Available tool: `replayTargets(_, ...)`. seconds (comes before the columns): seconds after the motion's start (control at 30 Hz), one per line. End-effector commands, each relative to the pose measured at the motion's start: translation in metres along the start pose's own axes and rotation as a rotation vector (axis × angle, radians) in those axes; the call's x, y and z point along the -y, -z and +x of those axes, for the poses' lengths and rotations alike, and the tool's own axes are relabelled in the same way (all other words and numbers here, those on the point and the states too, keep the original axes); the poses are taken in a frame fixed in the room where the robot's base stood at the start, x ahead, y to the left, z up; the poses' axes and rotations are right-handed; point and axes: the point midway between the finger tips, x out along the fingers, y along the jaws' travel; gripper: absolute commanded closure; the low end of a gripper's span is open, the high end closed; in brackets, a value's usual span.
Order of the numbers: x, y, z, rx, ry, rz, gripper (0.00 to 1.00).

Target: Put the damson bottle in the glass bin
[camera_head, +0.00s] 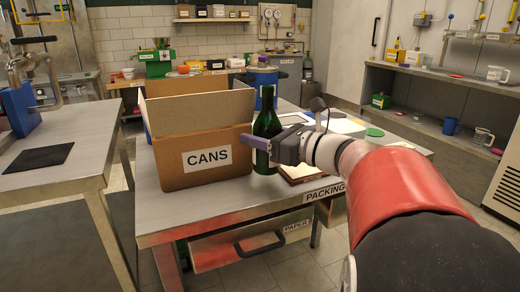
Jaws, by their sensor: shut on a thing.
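A dark green glass bottle (266,126) stands upright at the packing table, just right of the cardboard box marked CANS (176,167). No label on it can be read, so I cannot tell whether it is the damson bottle. My gripper (259,141) reaches in from the right and is shut on the bottle's body, with a purple finger across its front. I cannot tell whether the bottle's base touches the table. The CANS box has raised flaps, and its inside is hidden. No bin marked glass can be made out.
The metal packing table (217,207) has free room at its front left. A blue container (262,79) stands behind the bottle. Papers and a green disc (375,132) lie to the right. A drawer marked PAPER (235,248) is below. Another table (50,177) stands left.

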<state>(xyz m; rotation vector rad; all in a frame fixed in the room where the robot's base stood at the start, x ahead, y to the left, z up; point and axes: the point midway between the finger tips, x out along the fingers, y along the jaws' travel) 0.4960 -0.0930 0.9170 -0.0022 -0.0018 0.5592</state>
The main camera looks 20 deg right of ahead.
Motion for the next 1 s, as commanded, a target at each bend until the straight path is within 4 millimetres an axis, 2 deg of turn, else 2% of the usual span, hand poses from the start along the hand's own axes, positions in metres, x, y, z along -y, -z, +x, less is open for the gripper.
replayTargets(0.1, 0.001, 0.021, 0.000, -0.001, 0.002, 0.006, 0.77)
replayTargets(0.2, 0.000, 0.030, 0.000, -0.001, 0.001, 0.004, 0.77)
replayTargets(0.6, 0.000, 0.036, 0.000, 0.000, 0.000, 0.001, 0.77)
replayTargets(0.63, 0.000, 0.035, 0.000, 0.000, 0.001, 0.002, 0.40)
replayTargets(0.77, 0.000, 0.035, 0.000, -0.001, 0.001, 0.002, 0.23)
replayTargets(1.0, 0.000, 0.034, 0.000, -0.001, 0.000, 0.002, 0.22)
